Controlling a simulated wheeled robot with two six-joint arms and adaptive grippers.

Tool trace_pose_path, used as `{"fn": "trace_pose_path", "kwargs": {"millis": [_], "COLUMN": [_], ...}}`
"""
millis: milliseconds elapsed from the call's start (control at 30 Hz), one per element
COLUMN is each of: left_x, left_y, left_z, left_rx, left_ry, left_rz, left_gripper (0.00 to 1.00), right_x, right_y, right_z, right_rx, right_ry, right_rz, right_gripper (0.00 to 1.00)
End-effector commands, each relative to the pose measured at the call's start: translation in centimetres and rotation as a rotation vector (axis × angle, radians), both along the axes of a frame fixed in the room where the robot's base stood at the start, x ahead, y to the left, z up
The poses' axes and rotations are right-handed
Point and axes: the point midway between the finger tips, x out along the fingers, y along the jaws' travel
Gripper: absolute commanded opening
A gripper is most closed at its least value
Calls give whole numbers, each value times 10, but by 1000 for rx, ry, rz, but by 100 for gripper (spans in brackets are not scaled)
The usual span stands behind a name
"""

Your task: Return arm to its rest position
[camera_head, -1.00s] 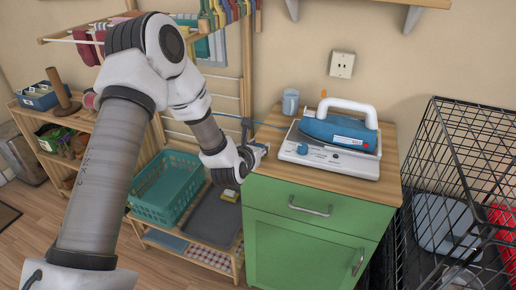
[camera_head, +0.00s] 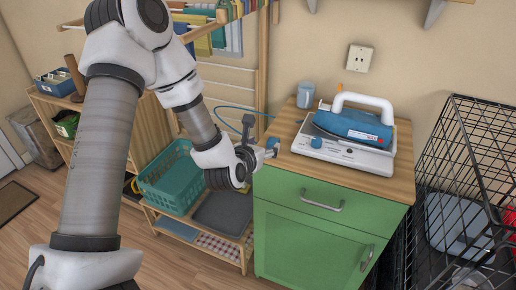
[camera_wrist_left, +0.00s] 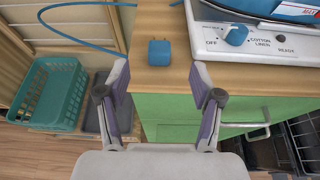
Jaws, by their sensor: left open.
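My left gripper (camera_head: 258,155) is at the left front edge of the cabinet's wooden top. In the left wrist view its two fingers (camera_wrist_left: 160,88) stand apart with nothing between them. A blue plug (camera_wrist_left: 159,52) lies on the wooden top just beyond the fingertips, apart from them; it also shows in the head view (camera_head: 272,143). A blue cord (camera_wrist_left: 75,42) lies at the left of the plug in the wrist view. My right gripper is not in view.
A blue iron (camera_head: 352,123) rests on its white base (camera_head: 375,158) on the green cabinet (camera_head: 310,238). A mug (camera_head: 306,95) stands behind. A wall socket (camera_head: 359,58) is above. A teal basket (camera_head: 172,185) stands on the left shelf, and a wire crate (camera_head: 455,170) is at right.

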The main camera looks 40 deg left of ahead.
Motion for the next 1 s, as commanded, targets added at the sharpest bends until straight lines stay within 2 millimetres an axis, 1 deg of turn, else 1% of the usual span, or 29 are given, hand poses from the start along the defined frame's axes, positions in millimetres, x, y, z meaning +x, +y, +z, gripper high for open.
{"fn": "trace_pose_path", "kwargs": {"millis": [33, 100, 200, 300, 467, 533, 567, 667, 700, 767, 800, 833, 867, 900, 967, 1000], "left_x": [-11, -23, -34, -38, -38, -40, -42, -54, -63, -79, -93, -104, -116, -135, -164, -183], "left_y": [-3, -6, -8, -9, -9, -9, -10, -20, -26, -39, -48, -55, -62, -71, -85, -92], "left_z": [4, 9, 13, 14, 13, 5, -2, -46, -71, -109, -134, -152, -170, -193, -224, -240], "left_rx": [-2, -2, 0, 0, 1, 2, 5, 43, 67, 102, 147, 200, 264, 364, 535, 645], "left_ry": [-1, 0, 0, 0, 1, 19, 35, 142, 201, 302, 382, 444, 511, 600, 726, 791], "left_rz": [0, 1, 1, 1, 1, 0, -3, -37, -63, -113, -169, -226, -298, -412, -622, -770], "left_gripper": [66, 66, 66, 66, 66, 66, 66, 66, 66, 66, 66, 66, 66, 66, 66, 66], "right_x": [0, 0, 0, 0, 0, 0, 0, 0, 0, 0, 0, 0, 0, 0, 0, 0], "right_y": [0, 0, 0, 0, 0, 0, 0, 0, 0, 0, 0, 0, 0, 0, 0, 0], "right_z": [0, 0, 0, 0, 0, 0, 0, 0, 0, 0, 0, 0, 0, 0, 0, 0], "right_rx": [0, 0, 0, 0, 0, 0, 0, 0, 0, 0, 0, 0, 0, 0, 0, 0], "right_ry": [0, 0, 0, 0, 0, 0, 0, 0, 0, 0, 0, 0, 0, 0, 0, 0], "right_rz": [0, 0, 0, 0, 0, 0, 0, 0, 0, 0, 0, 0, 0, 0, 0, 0], "right_gripper": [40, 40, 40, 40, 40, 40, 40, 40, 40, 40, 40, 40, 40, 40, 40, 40]}}
